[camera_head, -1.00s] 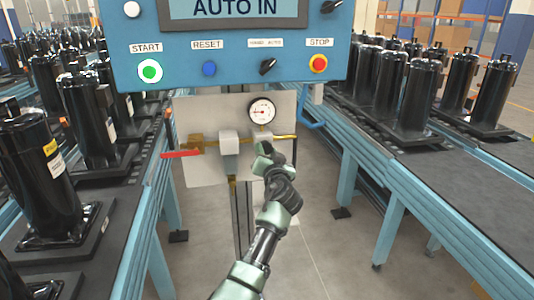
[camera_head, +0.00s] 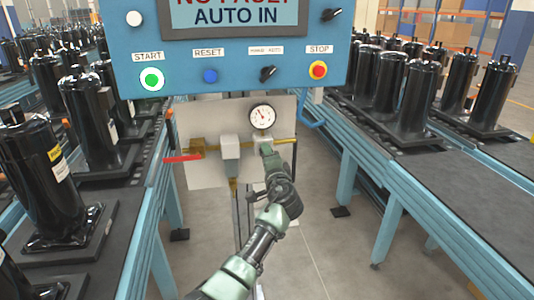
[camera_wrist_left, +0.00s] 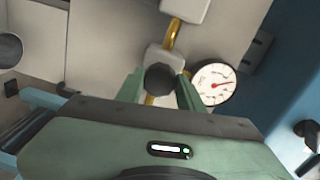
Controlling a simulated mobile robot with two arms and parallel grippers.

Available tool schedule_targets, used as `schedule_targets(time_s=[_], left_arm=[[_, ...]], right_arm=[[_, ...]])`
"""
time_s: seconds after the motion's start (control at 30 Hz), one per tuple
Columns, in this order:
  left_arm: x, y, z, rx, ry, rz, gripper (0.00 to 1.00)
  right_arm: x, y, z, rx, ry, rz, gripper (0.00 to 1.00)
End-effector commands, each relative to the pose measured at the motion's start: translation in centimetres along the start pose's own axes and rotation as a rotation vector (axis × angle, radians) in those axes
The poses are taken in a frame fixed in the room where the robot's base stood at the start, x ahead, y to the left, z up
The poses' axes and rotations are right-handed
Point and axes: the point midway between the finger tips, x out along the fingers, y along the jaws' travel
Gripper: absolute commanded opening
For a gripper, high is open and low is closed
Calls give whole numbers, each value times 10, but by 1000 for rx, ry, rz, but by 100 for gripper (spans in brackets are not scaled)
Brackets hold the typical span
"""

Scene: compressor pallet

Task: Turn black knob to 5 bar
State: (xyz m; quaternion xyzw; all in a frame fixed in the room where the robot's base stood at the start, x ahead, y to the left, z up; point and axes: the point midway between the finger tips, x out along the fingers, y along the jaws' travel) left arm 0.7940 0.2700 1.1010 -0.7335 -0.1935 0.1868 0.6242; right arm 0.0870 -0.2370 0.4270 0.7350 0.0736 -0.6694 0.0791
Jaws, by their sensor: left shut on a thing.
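The black knob (camera_wrist_left: 159,79) sits on the front of a pale regulator block in the left wrist view. My left gripper (camera_wrist_left: 161,84) is shut on it, one green finger on each side. In the head view my left gripper (camera_head: 268,151) is at the regulator just below the round white gauge (camera_head: 262,117) and hides the knob. The gauge also shows in the left wrist view (camera_wrist_left: 213,85), with a red needle. In the head view the needle points up and slightly left; the scale numbers are too small to read. My right gripper is in neither view.
A red lever (camera_head: 183,158) and brass piping sit left of the knob on the pale panel (camera_head: 205,175). A blue control box (camera_head: 230,68) with buttons hangs directly above. Conveyors (camera_head: 470,195) with black compressors stand on both sides.

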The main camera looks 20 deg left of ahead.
Motion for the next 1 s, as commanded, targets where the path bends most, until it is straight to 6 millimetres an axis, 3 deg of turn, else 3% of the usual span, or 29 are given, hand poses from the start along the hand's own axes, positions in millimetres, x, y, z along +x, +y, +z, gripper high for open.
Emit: schedule_targets(time_s=[0.6, 1.0], left_arm=[[1, -7, -1, 540, -19, -6, 0], [1, -6, -1, 707, -25, -7, 0]], right_arm=[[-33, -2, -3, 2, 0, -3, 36], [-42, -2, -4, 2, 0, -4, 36]])
